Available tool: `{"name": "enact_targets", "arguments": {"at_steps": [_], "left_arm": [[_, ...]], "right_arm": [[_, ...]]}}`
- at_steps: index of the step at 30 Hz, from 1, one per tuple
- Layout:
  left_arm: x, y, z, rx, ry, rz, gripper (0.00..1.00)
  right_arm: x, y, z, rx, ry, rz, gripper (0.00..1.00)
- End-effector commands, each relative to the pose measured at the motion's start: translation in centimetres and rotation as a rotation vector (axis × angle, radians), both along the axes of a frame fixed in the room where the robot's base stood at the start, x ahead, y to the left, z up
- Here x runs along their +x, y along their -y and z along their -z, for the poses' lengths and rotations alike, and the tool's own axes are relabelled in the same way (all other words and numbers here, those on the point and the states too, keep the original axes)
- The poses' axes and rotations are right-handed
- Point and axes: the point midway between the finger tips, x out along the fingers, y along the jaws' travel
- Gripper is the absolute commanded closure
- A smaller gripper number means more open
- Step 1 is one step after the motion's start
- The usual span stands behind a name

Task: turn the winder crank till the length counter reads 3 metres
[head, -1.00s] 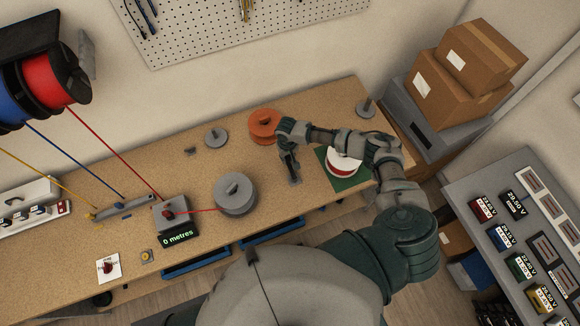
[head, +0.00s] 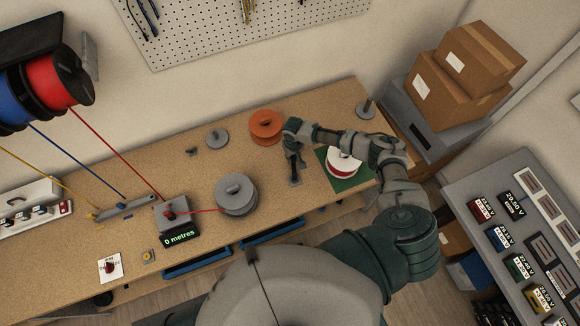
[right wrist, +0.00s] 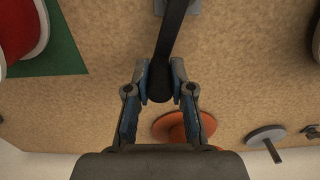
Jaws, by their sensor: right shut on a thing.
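My right gripper (head: 293,150) is over the middle right of the bench. In the right wrist view its fingers (right wrist: 161,86) are shut around the knobbed end of a dark handle (right wrist: 174,40). The handle runs to a small grey base (head: 295,183) on the bench. I cannot tell how the handle connects to the winder. A grey winder drum (head: 236,195) stands to the left, with a red wire running to it from a grey block (head: 172,212). The length counter (head: 181,237) reads 0 metres. My left gripper is not in view.
An orange spool (head: 266,127) stands behind the gripper and also shows in the right wrist view (right wrist: 178,128). A white and red spool (head: 343,162) sits on a green mat (head: 349,184) to the right. Wall spools (head: 55,78) feed wires down at the left.

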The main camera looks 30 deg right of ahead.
Motion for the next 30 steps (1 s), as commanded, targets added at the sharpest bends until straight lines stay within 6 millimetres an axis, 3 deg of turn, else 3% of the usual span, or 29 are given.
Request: {"name": "enact_targets", "arguments": {"at_steps": [10,19,30], "left_arm": [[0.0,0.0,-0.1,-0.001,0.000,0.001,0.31],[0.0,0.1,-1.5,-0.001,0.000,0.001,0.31],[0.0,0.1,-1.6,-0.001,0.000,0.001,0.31]], "right_arm": [[-0.2,0.3,0.2,-0.003,-0.004,0.000,1.00],[-1.3,1.9,0.0,-0.003,-0.006,0.001,1.00],[-1.4,2.1,0.2,-0.002,-0.006,0.000,1.00]]}}
